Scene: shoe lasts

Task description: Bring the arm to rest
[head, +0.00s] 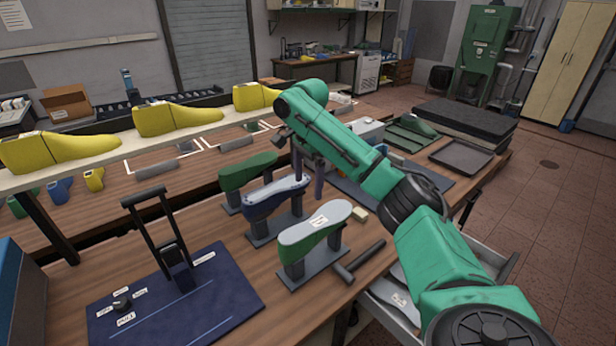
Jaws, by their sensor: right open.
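My right arm is green and black and reaches in from the lower right, bent over the bench. Its right gripper (308,188) points down with its dark fingers apart, just behind the blue shoe last (276,196). I cannot tell whether the fingers touch that last. No object shows between the fingers. The blue last sits sole up on a dark stand, between a dark green last (247,171) behind it and a green last with a pale, labelled sole (315,230) in front. My left gripper is out of view.
A hammer (360,262) and a small yellowish block (359,214) lie beside the front stand. Yellow lasts (178,118) line a raised shelf. An open drawer (480,257) is under my arm. A dark tray (462,157) lies farther right.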

